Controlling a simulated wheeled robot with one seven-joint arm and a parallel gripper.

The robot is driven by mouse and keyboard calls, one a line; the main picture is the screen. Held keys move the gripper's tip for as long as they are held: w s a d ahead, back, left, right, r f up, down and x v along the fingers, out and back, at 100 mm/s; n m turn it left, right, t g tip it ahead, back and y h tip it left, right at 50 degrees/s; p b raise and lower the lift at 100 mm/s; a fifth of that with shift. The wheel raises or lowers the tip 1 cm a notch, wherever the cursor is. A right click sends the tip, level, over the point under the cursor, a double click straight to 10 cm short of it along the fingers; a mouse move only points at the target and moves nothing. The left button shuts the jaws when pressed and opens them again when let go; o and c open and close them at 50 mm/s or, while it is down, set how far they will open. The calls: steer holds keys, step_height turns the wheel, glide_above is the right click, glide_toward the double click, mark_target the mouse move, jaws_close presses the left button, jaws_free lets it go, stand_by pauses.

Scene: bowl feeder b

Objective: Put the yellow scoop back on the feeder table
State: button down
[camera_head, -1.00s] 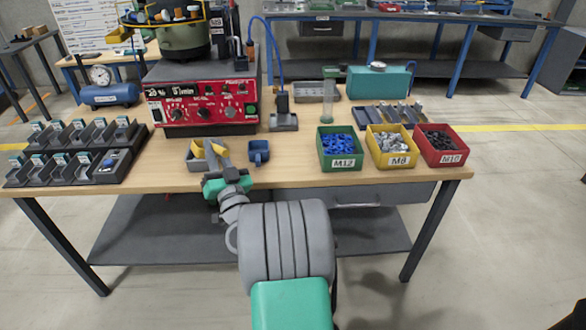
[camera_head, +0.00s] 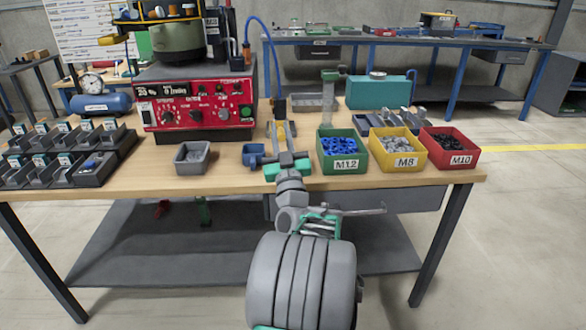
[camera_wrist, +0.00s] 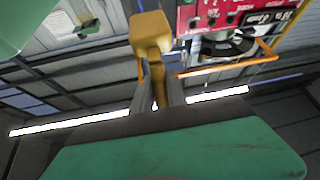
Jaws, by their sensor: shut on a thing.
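The yellow scoop (camera_wrist: 151,38) is held between the two grey fingers of my gripper in the wrist view. In the head view my gripper (camera_head: 283,138) is above the front part of the feeder table (camera_head: 225,180), between the blue scoop and the green M12 bin. Only a little of the yellow scoop (camera_head: 281,130) shows there between the fingers. The fingers hide part of it, and I cannot tell its height above the table. The red feeder control box (camera_head: 200,107) stands behind and to the left.
A grey square tray (camera_head: 193,157) and a blue scoop (camera_head: 253,154) are left of my gripper. Green M12 (camera_head: 343,165), yellow M8 (camera_head: 398,163) and red M10 (camera_head: 450,161) bins stand to the right. Bare wood lies between the grey tray and the blue scoop.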

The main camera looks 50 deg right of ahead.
steer(key=d+f, duration=0.1)
steer(key=f, duration=0.1)
steer(key=d+f+b, duration=0.1)
steer(key=d, duration=0.1)
steer(key=d+f+b, duration=0.1)
steer(key=f, duration=0.1)
steer(key=shift+s+d+f, duration=0.15)
steer(key=shift+s+f, duration=0.15)
steer(key=shift+f, duration=0.05)
step_height(320, 180, down, 3)
steer(key=shift+d+b, duration=0.1)
steer(key=shift+b, duration=0.65)
steer(key=shift+r, duration=0.1)
steer(key=shift+f+b, duration=0.35)
steer(key=shift+f+b, duration=0.3)
steer(key=shift+b, duration=0.2)
steer(key=c, duration=1.3)
jaws_free()
